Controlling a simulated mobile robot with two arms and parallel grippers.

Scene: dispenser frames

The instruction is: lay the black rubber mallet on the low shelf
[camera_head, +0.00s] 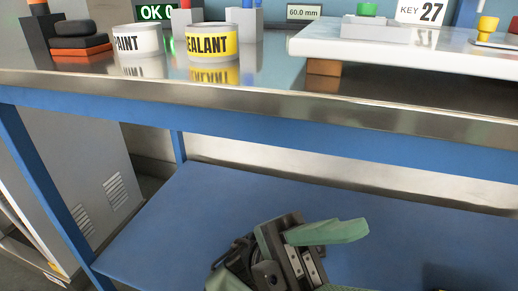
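The low shelf (190,225) is a wide blue panel under the steel-topped bench. A dark grey gripper with green fingers, which looks like my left gripper (352,260), is over this shelf at the bottom middle. Its fingers are spread apart, with only blue shelf visible between them, so it is open and empty. A dark shape with a yellowish spot (443,279) shows at the bottom edge, right of the gripper; it is cut off and I cannot tell what it is. I cannot identify the black rubber mallet. My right gripper is not in view.
The bench's steel front edge (235,93) and blue rail (290,124) overhang the shelf. A blue leg (38,170) stands at left, beside a grey cabinet (85,160). PAINT (140,42) and SEALANT (211,44) rolls stand on top. The shelf's left part is clear.

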